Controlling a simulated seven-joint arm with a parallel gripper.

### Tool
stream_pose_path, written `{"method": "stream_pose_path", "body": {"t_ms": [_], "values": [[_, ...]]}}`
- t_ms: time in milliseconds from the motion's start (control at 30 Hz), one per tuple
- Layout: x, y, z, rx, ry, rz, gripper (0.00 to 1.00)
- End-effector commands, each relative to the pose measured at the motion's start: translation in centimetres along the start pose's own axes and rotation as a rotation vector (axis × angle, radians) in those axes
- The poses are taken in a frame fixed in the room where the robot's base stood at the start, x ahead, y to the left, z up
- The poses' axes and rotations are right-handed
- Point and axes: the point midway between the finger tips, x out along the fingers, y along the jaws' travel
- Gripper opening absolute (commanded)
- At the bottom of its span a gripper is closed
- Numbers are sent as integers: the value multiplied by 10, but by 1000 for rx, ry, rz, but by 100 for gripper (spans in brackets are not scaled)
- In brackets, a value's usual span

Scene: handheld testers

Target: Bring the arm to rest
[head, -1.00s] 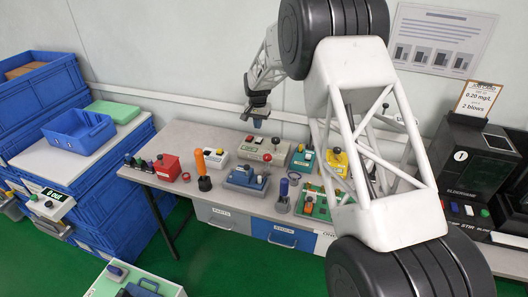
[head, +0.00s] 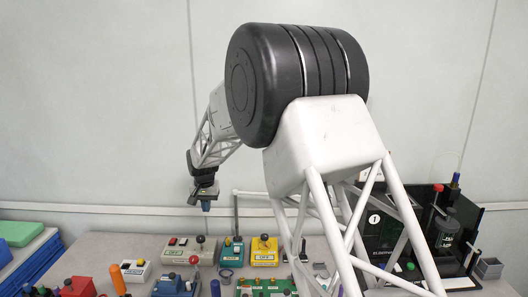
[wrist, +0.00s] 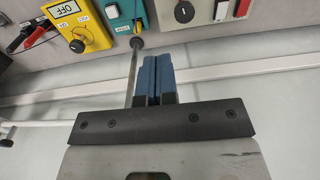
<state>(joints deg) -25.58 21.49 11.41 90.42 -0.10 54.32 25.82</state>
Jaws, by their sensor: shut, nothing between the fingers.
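My gripper (head: 206,206) hangs at the left end of my raised arm in the head view, pointing down above the back part of the bench (head: 150,244). It is clear of the testers and holds nothing. In the wrist view its two blue fingers (wrist: 157,62) lie side by side, closed together. The yellow tester also shows in the wrist view (wrist: 72,22), at the top left.
A thin upright rod (head: 236,215) stands behind the teal tester, near my gripper; it shows beside the fingers in the wrist view. A black machine (head: 385,237) stands at the right. An orange handle (head: 118,279) rises at the front left. Bare wall is behind.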

Motion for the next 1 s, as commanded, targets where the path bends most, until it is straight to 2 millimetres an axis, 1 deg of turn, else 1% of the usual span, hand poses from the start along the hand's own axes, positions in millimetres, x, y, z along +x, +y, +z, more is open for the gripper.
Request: {"method": "stream_pose_path", "body": {"t_ms": [33, 100, 267, 500, 767, 1000], "values": [[-12, 14, 6, 3, 5, -2, 0], [-25, 30, 14, 3, 10, -3, 0], [-54, 66, 35, 4, 22, -6, 0], [-93, 119, 73, 5, 41, -10, 0], [-126, 173, 120, 8, 61, -11, 0], [-151, 218, 168, 8, 80, -11, 0]]}}
